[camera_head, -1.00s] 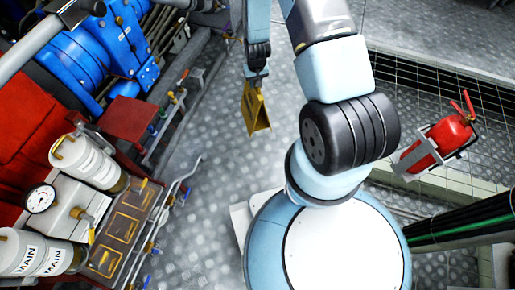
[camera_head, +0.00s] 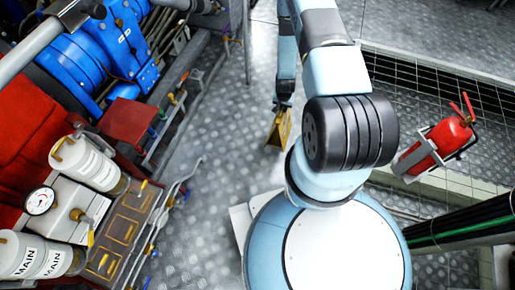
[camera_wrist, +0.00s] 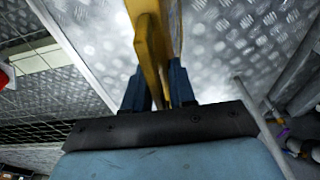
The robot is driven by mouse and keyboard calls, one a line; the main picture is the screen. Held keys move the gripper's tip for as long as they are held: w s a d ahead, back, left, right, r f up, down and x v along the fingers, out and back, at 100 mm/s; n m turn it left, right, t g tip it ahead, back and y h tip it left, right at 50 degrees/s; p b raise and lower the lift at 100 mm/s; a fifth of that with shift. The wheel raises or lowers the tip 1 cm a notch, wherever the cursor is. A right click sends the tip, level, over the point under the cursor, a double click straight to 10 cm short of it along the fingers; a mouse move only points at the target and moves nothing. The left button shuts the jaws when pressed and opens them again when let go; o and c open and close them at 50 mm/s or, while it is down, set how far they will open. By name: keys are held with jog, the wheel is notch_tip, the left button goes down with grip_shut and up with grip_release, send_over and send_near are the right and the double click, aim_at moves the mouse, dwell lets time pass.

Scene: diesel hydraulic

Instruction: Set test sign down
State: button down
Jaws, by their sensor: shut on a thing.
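The yellow test sign (camera_head: 279,130) hangs below my gripper (camera_head: 284,102) in the head view, left of my arm's dark ribbed joint. My arm hides part of its right side. In the wrist view the sign (camera_wrist: 149,48) stands between the two blue fingers of my gripper (camera_wrist: 158,88), which are shut on it. Its far end runs out of the top of that view. Metal floor shows around it, and I cannot tell whether the sign touches the floor.
Bare tread-plate floor (camera_head: 225,150) lies left of the sign. Blue machinery (camera_head: 85,55), a red box (camera_head: 128,120) and white MAIN filters (camera_head: 95,170) line the left side. A red fire extinguisher (camera_head: 445,138) and wire mesh (camera_head: 430,95) are at right.

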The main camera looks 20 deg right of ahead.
jog(key=w+a+f, duration=0.2)
jog(key=a+f, duration=1.1)
jog(key=shift+a+f, duration=0.15)
jog(key=shift+a, duration=0.2)
jog(key=c, duration=0.9)
grip_release()
